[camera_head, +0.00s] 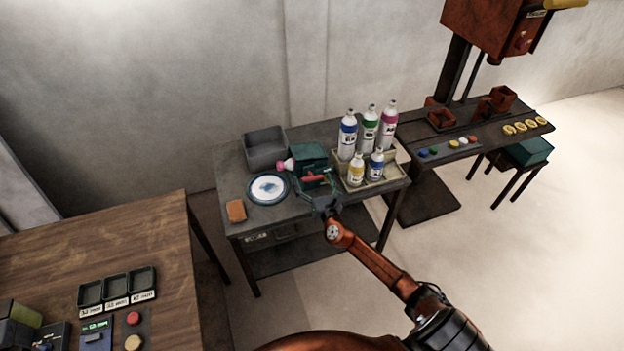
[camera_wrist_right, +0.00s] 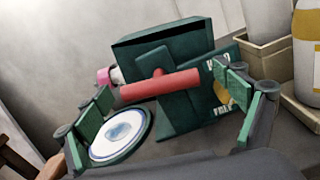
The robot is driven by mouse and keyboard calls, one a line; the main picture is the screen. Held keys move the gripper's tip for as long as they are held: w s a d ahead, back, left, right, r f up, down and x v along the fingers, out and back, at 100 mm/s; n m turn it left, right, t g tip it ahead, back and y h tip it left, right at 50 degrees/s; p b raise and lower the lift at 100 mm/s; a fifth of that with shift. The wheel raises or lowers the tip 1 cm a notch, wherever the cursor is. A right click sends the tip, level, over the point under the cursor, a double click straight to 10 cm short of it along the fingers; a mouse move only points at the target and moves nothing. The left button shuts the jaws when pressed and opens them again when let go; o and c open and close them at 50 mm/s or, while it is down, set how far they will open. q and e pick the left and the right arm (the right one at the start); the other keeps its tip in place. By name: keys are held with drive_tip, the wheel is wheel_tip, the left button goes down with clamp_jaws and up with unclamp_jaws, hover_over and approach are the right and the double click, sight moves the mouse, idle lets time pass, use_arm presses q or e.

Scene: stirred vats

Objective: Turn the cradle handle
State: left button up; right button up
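The cradle is a dark green box-like stand (camera_head: 310,154) on the grey table, also large in the right wrist view (camera_wrist_right: 180,40). Its red bar handle (camera_head: 314,178) sticks out at the front and lies nearly level in the wrist view (camera_wrist_right: 160,85). A pink-capped bottle end (camera_head: 285,165) shows at the cradle's left side; the rest is hidden. My right gripper (camera_head: 326,194) is in front of the handle. In the wrist view its green-padded fingers (camera_wrist_right: 168,105) are wide apart, one toward each end of the handle, with nothing between the pads. My left gripper is not in view.
A round white-and-blue dish (camera_head: 267,188), an orange block (camera_head: 236,211) and a grey bin (camera_head: 264,148) stand left of the cradle. A beige crate (camera_head: 394,178) with several bottles stands close on the right. A wooden table (camera_head: 120,238) is at lower left.

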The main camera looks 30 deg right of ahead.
drive_tip(key=c, duration=1)
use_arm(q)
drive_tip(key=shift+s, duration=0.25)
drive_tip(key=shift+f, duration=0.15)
use_arm(e)
drive_tip(key=shift+f+m+b, duration=0.2)
drive_tip(key=shift+m+b, duration=0.5)
drive_tip(key=shift+b, duration=0.1)
drive_tip(key=shift+m+b, duration=1.05)
drive_tip(key=shift+m, duration=0.15)
drive_tip(key=m+b, duration=0.2)
drive_tip(key=m, duration=0.1)
drive_tip(key=shift+m, duration=0.3)
drive_tip(key=m+b, duration=0.1)
drive_tip(key=m, duration=0.3)
drive_tip(key=shift+r+m+b, duration=0.1)
drive_tip(key=shift+m+b, duration=0.2)
drive_tip(key=shift+b, duration=0.05)
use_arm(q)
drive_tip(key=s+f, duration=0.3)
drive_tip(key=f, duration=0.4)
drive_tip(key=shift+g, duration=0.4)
use_arm(e)
drive_tip(key=shift+r+m, duration=0.1)
drive_tip(key=shift+m, duration=1.8)
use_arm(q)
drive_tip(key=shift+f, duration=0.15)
